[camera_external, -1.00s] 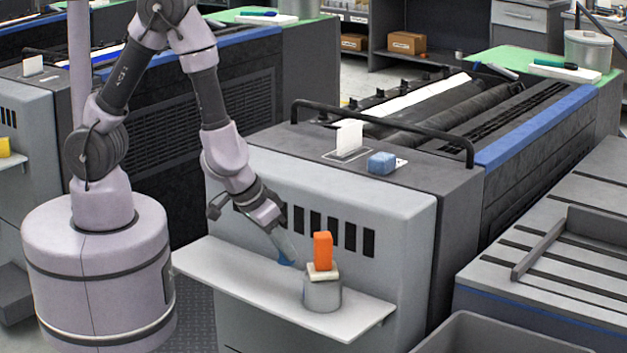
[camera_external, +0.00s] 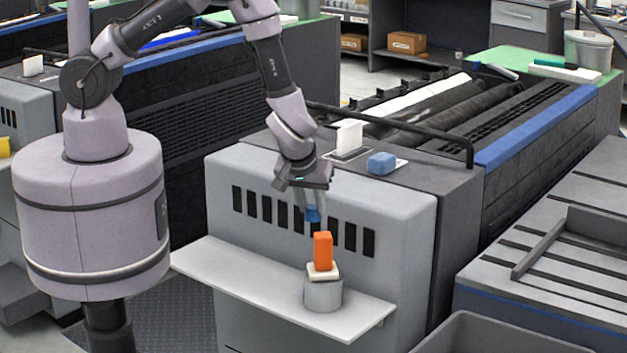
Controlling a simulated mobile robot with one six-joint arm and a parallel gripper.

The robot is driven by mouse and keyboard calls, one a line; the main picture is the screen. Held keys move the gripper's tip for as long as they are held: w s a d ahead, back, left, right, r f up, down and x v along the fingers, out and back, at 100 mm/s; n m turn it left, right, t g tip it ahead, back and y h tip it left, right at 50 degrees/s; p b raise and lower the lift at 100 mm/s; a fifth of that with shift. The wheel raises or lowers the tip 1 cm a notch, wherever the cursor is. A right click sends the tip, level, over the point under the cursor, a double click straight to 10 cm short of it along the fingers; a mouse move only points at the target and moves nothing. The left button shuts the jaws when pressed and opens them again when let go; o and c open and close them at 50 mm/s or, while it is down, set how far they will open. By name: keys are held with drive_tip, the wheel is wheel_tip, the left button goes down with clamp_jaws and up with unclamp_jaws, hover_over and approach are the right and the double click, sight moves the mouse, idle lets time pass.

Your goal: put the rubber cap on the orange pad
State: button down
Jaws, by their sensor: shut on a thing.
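My gripper (camera_external: 307,205) points down in front of the grey machine's slotted face. It is shut on a small blue piece, which looks like the rubber cap (camera_external: 314,216); the fingers hide part of it. The orange pad (camera_external: 323,250) is an upright orange block just below and slightly right of the cap, with a small gap seen between them. The orange pad stands on a whitish slab (camera_external: 322,273) on top of a grey can (camera_external: 322,295). The can stands on the light shelf (camera_external: 225,262).
The shelf is clear left of the can. The slotted machine front (camera_external: 400,225) rises close behind it. A blue block (camera_external: 382,163) and a white card (camera_external: 349,136) are on the machine top, near a black rail (camera_external: 400,133). A grey bin (camera_external: 500,335) is at lower right.

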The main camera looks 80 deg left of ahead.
drive_tip(key=shift+w+f, duration=0.1)
drive_tip(key=shift+w, duration=0.95)
wheel_tip(320, 180, down, 4)
drive_tip(key=shift+w+r+b, duration=0.1)
drive_tip(key=shift+b, duration=0.6)
drive_tip(key=shift+r, duration=0.1)
drive_tip(key=c, duration=1.1)
unclamp_jaws()
drive_tip(key=shift+c, duration=0.2)
